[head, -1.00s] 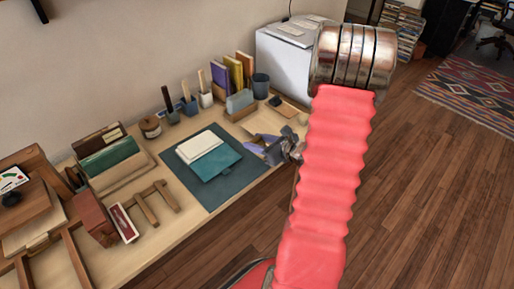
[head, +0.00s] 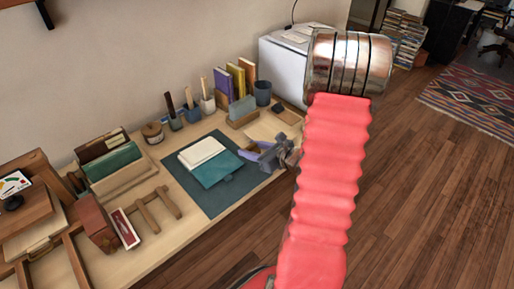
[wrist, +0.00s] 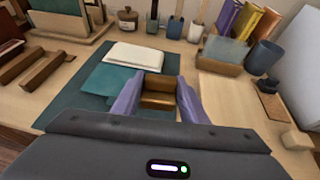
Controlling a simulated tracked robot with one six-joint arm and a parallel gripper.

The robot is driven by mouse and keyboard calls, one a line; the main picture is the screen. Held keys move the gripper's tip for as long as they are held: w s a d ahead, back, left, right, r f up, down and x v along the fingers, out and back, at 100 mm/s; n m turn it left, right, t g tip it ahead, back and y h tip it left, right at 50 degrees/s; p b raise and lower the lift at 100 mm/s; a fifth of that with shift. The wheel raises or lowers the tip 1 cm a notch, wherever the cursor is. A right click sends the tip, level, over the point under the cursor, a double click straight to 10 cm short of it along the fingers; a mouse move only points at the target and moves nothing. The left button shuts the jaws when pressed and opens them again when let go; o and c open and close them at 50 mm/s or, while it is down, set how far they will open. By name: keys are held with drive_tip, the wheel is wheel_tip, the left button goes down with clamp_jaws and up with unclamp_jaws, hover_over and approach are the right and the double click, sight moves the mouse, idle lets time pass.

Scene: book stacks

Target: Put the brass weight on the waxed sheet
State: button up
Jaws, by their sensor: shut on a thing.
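My gripper (wrist: 152,106) has purple fingers and is shut on the brass weight (wrist: 158,94), a brown-gold block between the fingertips in the wrist view. In the head view my gripper (head: 258,155) is over the right part of the desk, by the dark mat's right edge; the weight is hard to make out there. I cannot tell how far above the surface it is. A pale tan sheet (wrist: 224,92), which looks like the waxed sheet, lies flat on the desk just right of the gripper. It also shows beyond the gripper in the head view (head: 264,129).
Left of the gripper, a dark teal mat (head: 207,203) bears a white pad (head: 201,151) and a teal folder (head: 216,170). Behind stand a file holder (wrist: 208,62), a blue cup (wrist: 263,57) and brush pots. A small pale block (wrist: 296,140) is at right.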

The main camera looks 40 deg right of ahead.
drive_tip(key=w+a+y, duration=0.1)
drive_tip(key=w+a, duration=0.1)
drive_tip(key=a, duration=0.3)
drive_tip(key=w+a+f+n+y, duration=0.1)
drive_tip(key=a, duration=0.4)
drive_tip(key=w+a+n, duration=0.1)
drive_tip(key=w+a, duration=0.1)
drive_tip(key=a, duration=0.3)
drive_tip(key=shift+w+a+f+g+y, duration=0.25)
drive_tip(key=shift+w+f+g+y, duration=0.05)
drive_tip(key=shift+y, duration=0.1)
drive_tip(key=a, duration=0.4)
drive_tip(key=a+f+n+y, duration=0.1)
drive_tip(key=a, duration=0.4)
drive_tip(key=a+n+g+y, duration=0.1)
drive_tip(key=a, duration=0.3)
drive_tip(key=shift+w+a+f, duration=0.25)
drive_tip(key=shift+a+f, duration=0.1)
